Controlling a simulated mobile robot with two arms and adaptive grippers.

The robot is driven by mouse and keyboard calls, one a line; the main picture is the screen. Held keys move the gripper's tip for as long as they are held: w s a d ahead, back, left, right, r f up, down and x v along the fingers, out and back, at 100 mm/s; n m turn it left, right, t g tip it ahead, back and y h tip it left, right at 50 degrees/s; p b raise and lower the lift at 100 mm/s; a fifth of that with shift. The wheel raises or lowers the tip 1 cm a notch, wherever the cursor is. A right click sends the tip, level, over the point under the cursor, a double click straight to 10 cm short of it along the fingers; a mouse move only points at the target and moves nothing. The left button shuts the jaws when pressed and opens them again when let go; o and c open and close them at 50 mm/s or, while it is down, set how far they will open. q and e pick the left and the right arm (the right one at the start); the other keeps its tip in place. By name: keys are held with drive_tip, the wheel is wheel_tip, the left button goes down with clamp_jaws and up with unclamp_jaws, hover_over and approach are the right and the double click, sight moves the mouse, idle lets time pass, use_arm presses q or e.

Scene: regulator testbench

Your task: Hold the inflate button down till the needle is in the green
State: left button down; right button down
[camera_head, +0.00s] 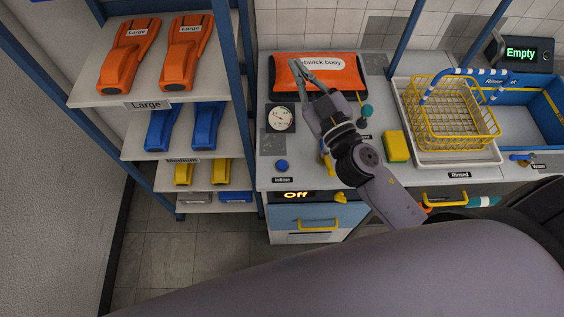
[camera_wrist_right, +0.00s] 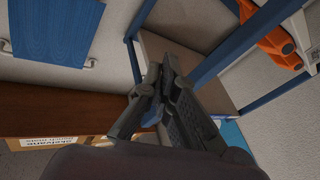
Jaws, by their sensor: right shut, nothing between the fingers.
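The inflate button (camera_head: 281,165) is a blue round knob on the grey bench, with a small label in front of it. The round gauge (camera_head: 280,118) with a white dial sits behind it; its needle and any green zone are too small to read. My right gripper (camera_head: 298,66) is shut and empty, over the orange buoy (camera_head: 345,66) in the picture, behind and to the right of the gauge. It is apart from the button, and nothing touches the button. The shut fingers also show in the right wrist view (camera_wrist_right: 160,66). My left gripper is not in view.
A display (camera_head: 296,196) reads "Off" beside a yellow knob (camera_head: 340,197). A yellow sponge (camera_head: 396,146) and a yellow wire basket (camera_head: 470,121) stand to the right. A shelf (camera_head: 113,90) with orange, blue and yellow fins is at left.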

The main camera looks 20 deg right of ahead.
drive_tip(key=s+a+f+n+g+y, duration=0.2)
drive_tip(key=a+n+g+y, duration=0.2)
drive_tip(key=a+n+y, duration=0.15)
drive_tip(key=s+a+f+n+g+y, duration=0.1)
drive_tip(key=s+a+n+g+y, duration=0.1)
drive_tip(key=a+n+g+y, duration=0.4)
drive_tip(key=n+g+h, duration=0.2)
drive_tip(key=g+h, duration=0.2)
drive_tip(key=h, duration=0.3)
hover_over(282, 167)
wheel_tip(282, 167, down, 13)
drive_tip(key=shift+f+n, duration=0.1)
drive_tip(key=shift+n, duration=0.15)
wheel_tip(282, 167, down, 7)
drive_tip(key=b, duration=0.7)
drive_tip(key=shift+b, duration=0.4)
drive_tip(key=shift+f, duration=0.75)
